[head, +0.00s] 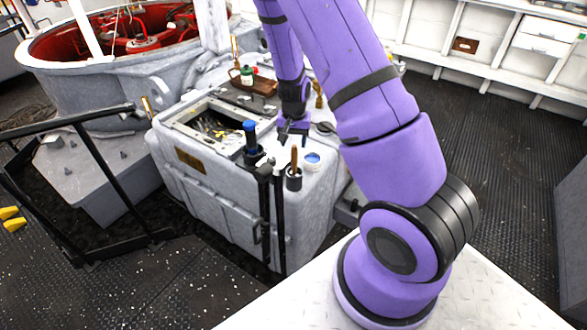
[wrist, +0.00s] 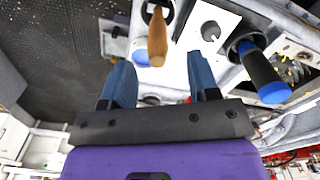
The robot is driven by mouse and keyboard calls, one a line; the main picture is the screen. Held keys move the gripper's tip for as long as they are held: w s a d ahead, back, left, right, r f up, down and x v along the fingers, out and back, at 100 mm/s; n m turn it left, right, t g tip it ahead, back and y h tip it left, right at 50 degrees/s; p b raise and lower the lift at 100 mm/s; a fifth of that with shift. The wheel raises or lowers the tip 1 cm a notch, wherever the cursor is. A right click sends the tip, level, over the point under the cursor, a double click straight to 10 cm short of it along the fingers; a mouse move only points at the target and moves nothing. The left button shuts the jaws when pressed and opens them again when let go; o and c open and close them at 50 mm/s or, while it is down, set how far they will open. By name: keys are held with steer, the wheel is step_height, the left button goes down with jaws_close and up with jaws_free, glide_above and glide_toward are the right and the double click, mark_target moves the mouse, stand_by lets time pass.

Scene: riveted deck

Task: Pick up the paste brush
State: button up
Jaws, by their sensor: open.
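The likely paste brush shows as an upright wooden handle (head: 294,157) standing in a small dark cup (head: 294,181) at the front of the grey cabinet top. Its lower end is hidden in the cup. In the wrist view the wooden handle (wrist: 157,38) points toward me, its end in line with the gap between the fingertips.
A white tub with blue contents (head: 312,160) stands right of the cup. A blue-topped dark cylinder (head: 250,136) stands to the left, near an open bin of tools (head: 178,127). Black railings (head: 279,225) stand in front.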

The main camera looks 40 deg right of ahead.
mark_target(294, 152)
steer(key=shift+s+d+f, duration=0.1)
steer(key=shift+f, duration=2.7)
steer(key=c, duration=1)
steer(key=shift+r, duration=0.15)
